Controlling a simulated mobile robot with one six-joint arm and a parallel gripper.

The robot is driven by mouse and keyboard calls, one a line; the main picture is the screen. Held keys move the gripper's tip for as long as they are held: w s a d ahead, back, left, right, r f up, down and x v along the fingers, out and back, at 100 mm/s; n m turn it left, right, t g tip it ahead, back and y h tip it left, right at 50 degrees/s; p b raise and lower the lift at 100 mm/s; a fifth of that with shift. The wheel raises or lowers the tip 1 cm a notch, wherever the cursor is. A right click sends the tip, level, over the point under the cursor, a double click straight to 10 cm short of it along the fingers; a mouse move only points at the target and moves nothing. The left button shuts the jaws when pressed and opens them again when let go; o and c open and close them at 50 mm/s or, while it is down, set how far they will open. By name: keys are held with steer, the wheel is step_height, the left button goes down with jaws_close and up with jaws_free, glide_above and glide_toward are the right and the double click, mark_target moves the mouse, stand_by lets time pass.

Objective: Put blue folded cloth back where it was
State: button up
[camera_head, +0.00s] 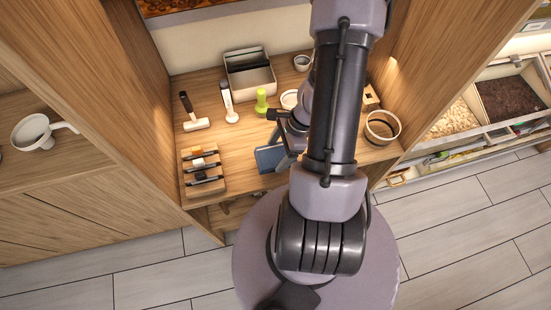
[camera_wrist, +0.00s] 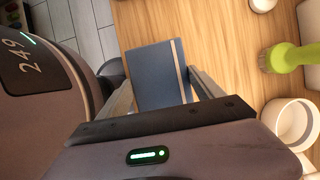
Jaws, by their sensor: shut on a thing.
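A flat, dark blue rectangular thing with a pale band near one long edge (camera_wrist: 155,75) shows in the wrist view. It looks like a notebook as much as a folded cloth. It sits between the two fingers of my gripper (camera_wrist: 163,97), which is shut on it. In the head view, the blue thing (camera_head: 268,158) shows at the front edge of the wooden counter (camera_head: 225,145), left of my arm. My arm hides much of my gripper there. I cannot tell whether the blue thing touches the counter or is just above it.
A green brush (camera_head: 261,102) stands behind the blue thing. A grey bin (camera_head: 249,72), a dark-handled tool (camera_head: 192,113) and a wooden rack (camera_head: 201,172) stand to the left and back. A round ring-like container (camera_head: 382,127) is at right. Cabinet walls flank the counter.

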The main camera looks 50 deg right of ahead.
mark_target(280, 153)
step_height(280, 153, down, 3)
steer(key=shift+f+b, duration=0.15)
steer(key=shift+b, duration=0.5)
steer(key=shift+f, duration=0.2)
steer(key=o, duration=1.2)
steer(key=shift+r, duration=0.1)
steer(key=shift+r, duration=0.1)
